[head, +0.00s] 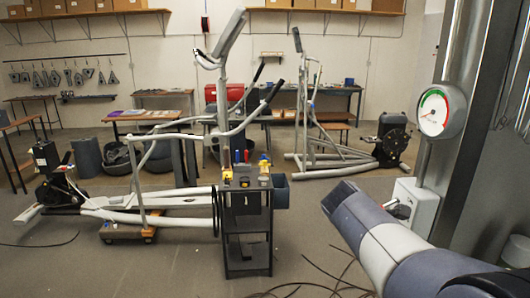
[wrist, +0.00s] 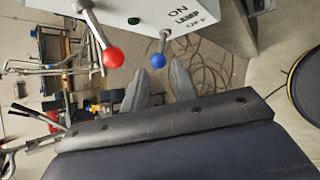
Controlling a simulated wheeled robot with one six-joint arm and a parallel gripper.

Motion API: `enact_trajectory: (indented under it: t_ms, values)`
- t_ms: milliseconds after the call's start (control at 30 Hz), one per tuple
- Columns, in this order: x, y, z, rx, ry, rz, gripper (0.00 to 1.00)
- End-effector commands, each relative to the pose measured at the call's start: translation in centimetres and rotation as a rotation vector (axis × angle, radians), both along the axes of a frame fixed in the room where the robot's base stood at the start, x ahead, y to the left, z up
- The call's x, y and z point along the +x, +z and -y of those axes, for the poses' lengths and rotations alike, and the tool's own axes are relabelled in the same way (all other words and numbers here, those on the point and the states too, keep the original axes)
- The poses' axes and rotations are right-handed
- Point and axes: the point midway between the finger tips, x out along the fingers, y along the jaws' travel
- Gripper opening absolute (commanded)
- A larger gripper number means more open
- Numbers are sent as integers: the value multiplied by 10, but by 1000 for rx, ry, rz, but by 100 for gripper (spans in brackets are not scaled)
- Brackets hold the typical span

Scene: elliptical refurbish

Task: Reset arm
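My gripper (wrist: 161,80) shows in the wrist view as two grey fingers with a gap between them, open and empty. Its fingertips are close to a blue-knobbed lever (wrist: 158,61) on a white switch box (wrist: 140,18); I cannot tell whether they touch it. A red-knobbed lever (wrist: 113,57) hangs from the same box, to the left. The box is marked ON, LAMP and OFF beside the blue lever. In the head view my arm (head: 400,240) reaches in from the lower right, with the switch box (head: 422,208) just behind it. The gripper cannot be made out there.
A dial gauge (head: 441,110) and metal column stand above the box. An elliptical trainer (head: 150,200) rests on a wheeled dolly (head: 127,234) at left. A black tool cart (head: 247,240) stands mid-floor. Cables (head: 330,280) lie on the floor near my arm.

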Motion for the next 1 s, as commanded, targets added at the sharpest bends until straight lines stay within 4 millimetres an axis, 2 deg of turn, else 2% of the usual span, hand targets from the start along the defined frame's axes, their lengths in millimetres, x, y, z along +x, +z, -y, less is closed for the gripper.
enact_trajectory:
  t_ms: [200, 400, 1000]
  values:
    - [19, -26, 21, 1, -1, -4, 27]
    - [28, -39, 31, 2, -1, -3, 27]
    - [27, -35, 29, 3, -1, 0, 27]
